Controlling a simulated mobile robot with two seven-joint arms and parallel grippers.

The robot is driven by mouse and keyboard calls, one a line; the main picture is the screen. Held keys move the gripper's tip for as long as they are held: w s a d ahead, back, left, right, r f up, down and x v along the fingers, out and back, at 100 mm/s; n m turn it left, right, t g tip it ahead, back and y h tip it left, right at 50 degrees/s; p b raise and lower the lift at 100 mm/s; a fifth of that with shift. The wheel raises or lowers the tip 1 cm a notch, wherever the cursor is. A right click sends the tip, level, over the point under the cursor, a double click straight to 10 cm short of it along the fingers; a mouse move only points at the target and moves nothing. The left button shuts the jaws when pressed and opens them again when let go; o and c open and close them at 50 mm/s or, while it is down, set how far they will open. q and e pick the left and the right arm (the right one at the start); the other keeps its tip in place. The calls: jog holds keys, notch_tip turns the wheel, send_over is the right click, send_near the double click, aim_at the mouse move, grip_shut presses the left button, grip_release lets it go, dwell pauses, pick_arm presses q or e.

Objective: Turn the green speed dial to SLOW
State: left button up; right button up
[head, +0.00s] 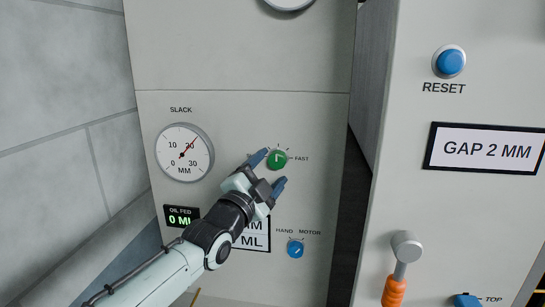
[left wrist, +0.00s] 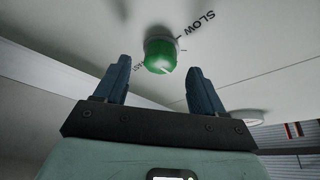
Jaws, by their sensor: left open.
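The green speed dial (head: 277,159) is on the pale panel, with FAST printed to its right. A white mark on its face points roughly upward in the head view. The dial also shows in the left wrist view (left wrist: 160,55), with SLOW printed beside it; in the head view my left gripper hides that label. My left gripper (head: 270,170) is open, its two blue fingers apart in front of the panel at the dial's lower left. In the left wrist view the dial is between and beyond the fingertips, with no visible contact. My right gripper is out of view.
A SLACK gauge (head: 184,153) is left of the dial. A blue HAND/MOTOR knob (head: 295,249) is below it. My left arm partly covers the displays. To the right, past a dark gap, are a blue RESET button (head: 449,62) and an orange-handled lever (head: 395,290).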

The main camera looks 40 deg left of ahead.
aim_at(277, 159)
pick_arm(q)
jog(key=shift+p+x, duration=0.3)
jog(key=shift+x, duration=0.9)
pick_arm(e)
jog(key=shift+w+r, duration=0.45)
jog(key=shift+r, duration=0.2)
pick_arm(q)
jog(key=shift+s, duration=0.1)
